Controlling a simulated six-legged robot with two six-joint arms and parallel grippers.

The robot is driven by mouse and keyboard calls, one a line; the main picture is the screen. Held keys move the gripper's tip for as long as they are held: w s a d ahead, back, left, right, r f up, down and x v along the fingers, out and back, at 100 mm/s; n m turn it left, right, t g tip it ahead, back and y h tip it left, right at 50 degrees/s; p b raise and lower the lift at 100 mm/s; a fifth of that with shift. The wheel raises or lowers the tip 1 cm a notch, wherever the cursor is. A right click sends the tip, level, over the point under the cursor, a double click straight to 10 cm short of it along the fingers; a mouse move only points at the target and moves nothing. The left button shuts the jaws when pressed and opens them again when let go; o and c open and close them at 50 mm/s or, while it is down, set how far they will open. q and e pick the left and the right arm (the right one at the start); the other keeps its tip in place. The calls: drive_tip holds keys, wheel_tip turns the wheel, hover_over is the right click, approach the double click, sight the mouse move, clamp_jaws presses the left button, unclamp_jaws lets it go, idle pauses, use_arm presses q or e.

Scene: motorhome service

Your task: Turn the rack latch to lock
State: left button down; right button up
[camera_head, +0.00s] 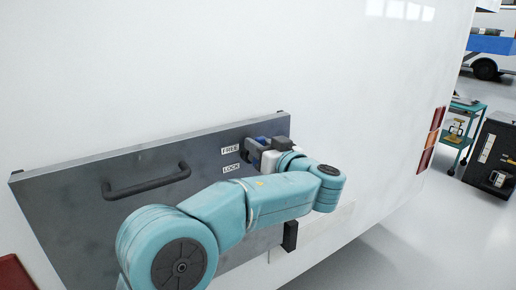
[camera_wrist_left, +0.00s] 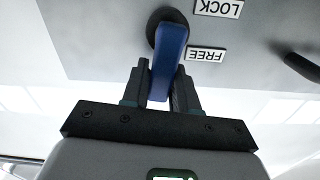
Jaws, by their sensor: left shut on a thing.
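The rack latch is a blue lever on a dark round pivot, on the grey rack panel (camera_head: 120,200). The latch (camera_wrist_left: 168,58) is between the fingers of my left gripper (camera_wrist_left: 160,92) in the left wrist view. My left gripper (camera_head: 258,150) is shut on the lever, and its body partly covers the latch in the head view. The lever lies beside the FREE label (camera_head: 231,150). The LOCK label (camera_head: 231,168) sits below it in the head view. Both labels look upside down in the left wrist view. My right gripper is not in view.
A dark bar handle (camera_head: 147,182) sticks out of the panel left of the labels. The white vehicle wall (camera_head: 150,70) surrounds the panel. A teal cart (camera_head: 463,125) and a dark cabinet (camera_head: 492,150) stand far right, with open floor before them.

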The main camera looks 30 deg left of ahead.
use_arm(q)
drive_tip(key=shift+w+d+f+m+b, duration=0.1)
drive_tip(key=shift+w+d+f+m, duration=0.35)
drive_tip(key=shift+m, duration=2.35)
drive_tip(key=shift+w+d+f+m+b, duration=0.1)
drive_tip(key=shift+w+f+m, duration=0.7)
drive_tip(key=shift+m, duration=2)
drive_tip(key=shift+w+d+f+m+b, duration=0.15)
drive_tip(key=shift+w+f+m, duration=0.45)
drive_tip(key=shift+m, duration=2.2)
drive_tip(key=shift+s+f, duration=0.15)
drive_tip(key=c, duration=1)
unclamp_jaws()
drive_tip(key=shift+o, duration=0.2)
drive_tip(key=shift+d, duration=0.1)
drive_tip(key=b+v, duration=0.2)
drive_tip(key=v, duration=1.4)
drive_tip(key=shift+b, duration=0.4)
